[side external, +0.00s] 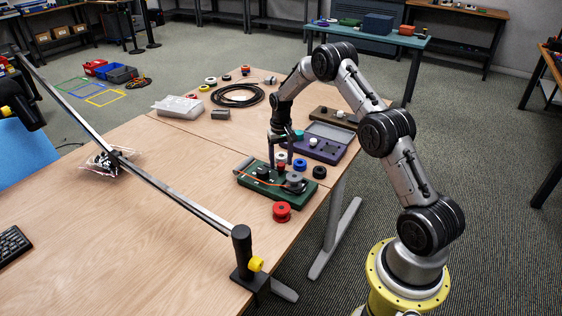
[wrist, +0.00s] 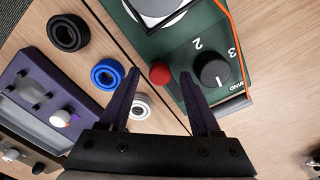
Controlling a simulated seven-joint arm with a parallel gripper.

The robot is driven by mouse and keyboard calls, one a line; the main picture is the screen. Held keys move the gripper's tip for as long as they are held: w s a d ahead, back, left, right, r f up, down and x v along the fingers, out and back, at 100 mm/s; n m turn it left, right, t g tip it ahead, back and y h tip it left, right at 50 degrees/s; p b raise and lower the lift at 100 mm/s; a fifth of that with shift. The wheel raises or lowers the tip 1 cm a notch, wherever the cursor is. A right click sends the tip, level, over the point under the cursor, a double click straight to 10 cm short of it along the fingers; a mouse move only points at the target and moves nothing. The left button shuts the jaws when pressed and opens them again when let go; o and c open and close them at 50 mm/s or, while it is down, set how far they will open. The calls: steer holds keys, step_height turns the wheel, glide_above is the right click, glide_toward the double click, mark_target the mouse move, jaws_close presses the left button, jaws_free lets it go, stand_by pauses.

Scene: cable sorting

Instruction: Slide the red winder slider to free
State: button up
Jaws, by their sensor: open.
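The green winder board (side external: 262,190) lies near the table's right edge; part of it shows in the wrist view (wrist: 168,48). The red slider knob (wrist: 160,73) stands on it beside a black dial (wrist: 211,68). The printed marks 2, 3 and WIND are readable near the dial. My gripper (wrist: 159,78) is open, with one dark finger on each side of the red knob. I cannot tell whether either finger touches it. In the side view my gripper (side external: 281,158) is low over the board's far part, pointing down.
An orange cable (wrist: 229,20) runs along the board's edge past the dial. Blue (wrist: 107,73), black (wrist: 68,32) and white (wrist: 139,106) spools lie close by. A purple case (side external: 325,143) stands behind, and a red spool (side external: 282,212) lies in front.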

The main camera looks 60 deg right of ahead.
steer(key=shift+f, duration=0.25)
jaws_close()
stand_by(1.4)
